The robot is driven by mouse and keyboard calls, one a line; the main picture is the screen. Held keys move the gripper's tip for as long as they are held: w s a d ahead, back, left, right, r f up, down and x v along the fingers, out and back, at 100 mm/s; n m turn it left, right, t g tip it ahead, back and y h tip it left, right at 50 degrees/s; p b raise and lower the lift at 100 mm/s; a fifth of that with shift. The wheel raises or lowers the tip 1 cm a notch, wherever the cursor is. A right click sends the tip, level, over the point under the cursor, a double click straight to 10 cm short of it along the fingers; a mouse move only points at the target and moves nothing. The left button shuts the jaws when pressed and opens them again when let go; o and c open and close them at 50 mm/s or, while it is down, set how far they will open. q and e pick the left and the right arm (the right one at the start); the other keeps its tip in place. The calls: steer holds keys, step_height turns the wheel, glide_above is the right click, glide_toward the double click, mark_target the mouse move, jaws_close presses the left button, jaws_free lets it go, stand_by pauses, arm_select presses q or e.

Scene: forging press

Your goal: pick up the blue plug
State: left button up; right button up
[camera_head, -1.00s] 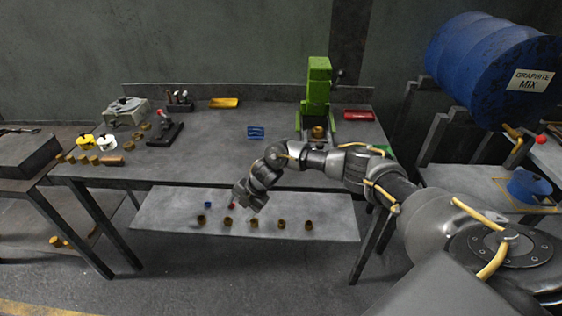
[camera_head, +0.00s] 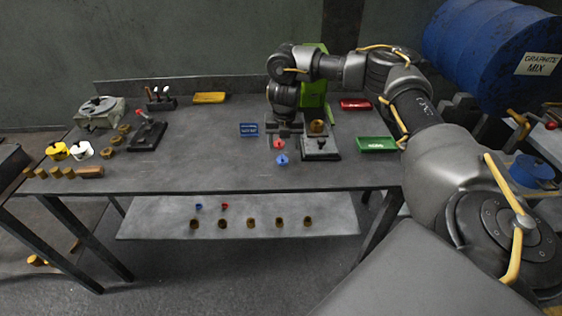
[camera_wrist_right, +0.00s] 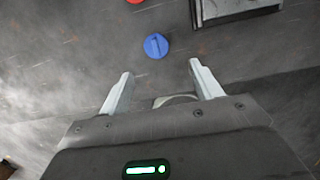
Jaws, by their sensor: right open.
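A small blue plug (camera_head: 281,160) lies on the table top near its front edge, just in front of a red plug (camera_head: 279,143). In the right wrist view the blue plug (camera_wrist_right: 156,46) shows beyond the open fingertips, roughly midway between them and touching neither. My right gripper (camera_wrist_right: 161,72) is open and empty. In the head view the right gripper (camera_head: 284,127) points down over the table, behind the two plugs. Another blue plug (camera_head: 198,206) sits on the lower shelf beside a red one (camera_head: 224,206). My left gripper is not in view.
The green press (camera_head: 314,93) stands behind my right wrist, its dark base (camera_head: 320,155) right of the plugs. A blue tray (camera_head: 249,130) is to the left and a green tray (camera_head: 376,144) to the right. The table's left-front middle is clear.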

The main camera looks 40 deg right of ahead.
mark_target(283, 156)
steer(key=shift+w+d+f, duration=0.1)
steer(key=shift+f, duration=0.5)
steer(key=shift+w+d+f, duration=0.1)
steer(key=shift+f, duration=0.45)
steer(key=shift+a, duration=0.1)
steer(key=shift+w+f+p, duration=0.15)
steer(key=shift+p, duration=0.2)
steer(key=f, duration=0.1)
steer(key=f+p, duration=0.1)
steer(key=f, duration=0.1)
steer(key=w+f, duration=0.1)
steer(key=shift+w+d+f, duration=0.1)
steer(key=shift+d+f, duration=0.25)
steer(key=shift+d, duration=0.05)
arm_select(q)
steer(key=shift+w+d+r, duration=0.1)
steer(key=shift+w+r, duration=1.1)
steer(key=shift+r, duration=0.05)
arm_select(e)
steer(key=c, duration=0.7)
